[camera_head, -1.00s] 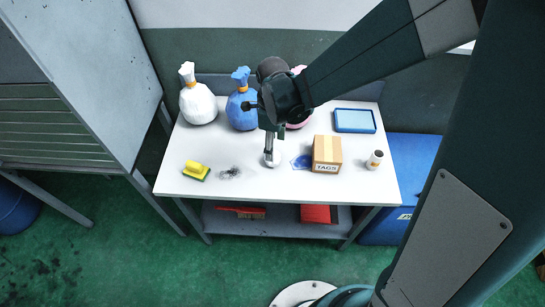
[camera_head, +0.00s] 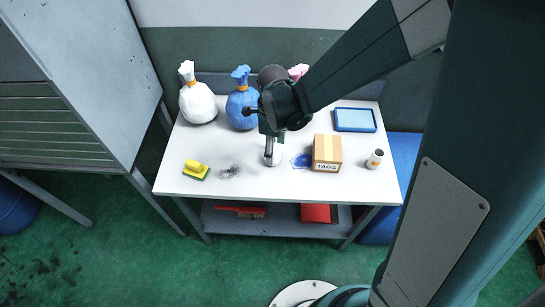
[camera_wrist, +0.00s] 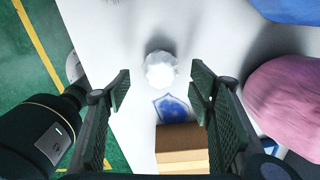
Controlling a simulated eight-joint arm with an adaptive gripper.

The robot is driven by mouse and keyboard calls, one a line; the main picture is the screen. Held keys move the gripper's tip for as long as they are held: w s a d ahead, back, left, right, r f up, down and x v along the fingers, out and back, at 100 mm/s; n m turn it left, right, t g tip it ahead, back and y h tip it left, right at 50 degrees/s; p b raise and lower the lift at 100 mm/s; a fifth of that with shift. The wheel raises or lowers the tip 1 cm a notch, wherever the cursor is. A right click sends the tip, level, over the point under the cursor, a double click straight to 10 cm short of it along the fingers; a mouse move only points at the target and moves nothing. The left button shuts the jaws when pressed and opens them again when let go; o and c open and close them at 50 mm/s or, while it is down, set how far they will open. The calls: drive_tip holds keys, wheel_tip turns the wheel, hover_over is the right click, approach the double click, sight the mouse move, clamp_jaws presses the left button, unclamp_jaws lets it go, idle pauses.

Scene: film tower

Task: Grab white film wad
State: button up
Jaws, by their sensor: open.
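The white film wad (camera_wrist: 160,72) is a small crumpled ball on the white table. In the wrist view it sits just beyond the gap between my fingertips, near the middle of the gap. In the head view it shows as a pale lump (camera_head: 272,160) at the lower end of my gripper, partly hidden by it. My gripper (camera_wrist: 160,90) is open, with one finger on each side and nothing held. I cannot tell how high the fingertips are above the table. In the head view my gripper (camera_head: 269,148) points down over the table's middle.
A blue film patch (camera_head: 301,161) and a TAGS box (camera_head: 327,153) lie right of the wad. A grey tangle (camera_head: 229,172) and yellow sponge (camera_head: 196,169) lie left. White (camera_head: 198,103), blue (camera_head: 241,108) and pink (camera_wrist: 287,103) bags stand behind. The table (camera_head: 265,185) is bare in front.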

drive_tip(key=shift+w+f+b, duration=0.1)
drive_tip(key=shift+f+b, duration=0.3)
drive_tip(key=shift+f, duration=2.1)
drive_tip(key=c, duration=0.9)
